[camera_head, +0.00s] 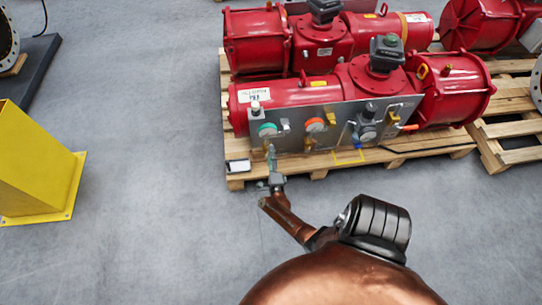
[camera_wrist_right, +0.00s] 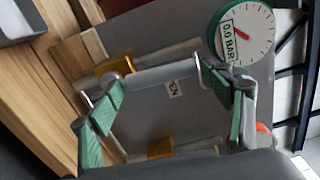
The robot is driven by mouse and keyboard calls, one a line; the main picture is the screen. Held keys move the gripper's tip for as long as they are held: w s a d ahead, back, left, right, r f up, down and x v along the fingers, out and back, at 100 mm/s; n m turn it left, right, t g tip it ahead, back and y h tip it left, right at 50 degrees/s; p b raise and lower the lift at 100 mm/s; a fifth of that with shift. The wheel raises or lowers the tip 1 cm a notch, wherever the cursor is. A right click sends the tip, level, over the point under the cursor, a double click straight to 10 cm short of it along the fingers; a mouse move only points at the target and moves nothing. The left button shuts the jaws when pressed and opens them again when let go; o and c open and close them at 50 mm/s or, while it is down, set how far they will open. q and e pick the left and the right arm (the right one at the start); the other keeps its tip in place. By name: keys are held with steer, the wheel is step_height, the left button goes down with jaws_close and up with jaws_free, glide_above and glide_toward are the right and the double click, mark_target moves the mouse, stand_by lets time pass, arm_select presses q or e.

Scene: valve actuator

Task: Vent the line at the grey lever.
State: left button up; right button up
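A grey lever (camera_wrist_right: 160,75) shows in the right wrist view as a smooth grey bar across the space between my fingertips. In the head view a small grey handle (camera_head: 284,127) sits beside the green-rimmed gauge (camera_head: 267,130) on the metal panel (camera_head: 345,112). My right gripper (camera_head: 271,153) is at the lower left of this panel, below that gauge. In the wrist view my right gripper (camera_wrist_right: 165,95) is open, its green-padded fingers wide apart on either side. I cannot tell whether the fingertips touch the bar. My left gripper is not in view.
The green-rimmed gauge (camera_wrist_right: 241,38) reads "0.0 BAR" in the wrist view. Brass fittings (camera_wrist_right: 160,148) are close to the fingers. An orange-faced gauge (camera_head: 315,125) and orange handle (camera_head: 408,127) are further right. Red actuators (camera_head: 290,92) rest on a wooden pallet (camera_head: 237,183).

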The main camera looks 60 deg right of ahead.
steer(key=shift+o, duration=0.5)
steer(key=v, duration=0.7)
steer(key=shift+a, duration=0.15)
steer(key=shift+s, duration=0.15)
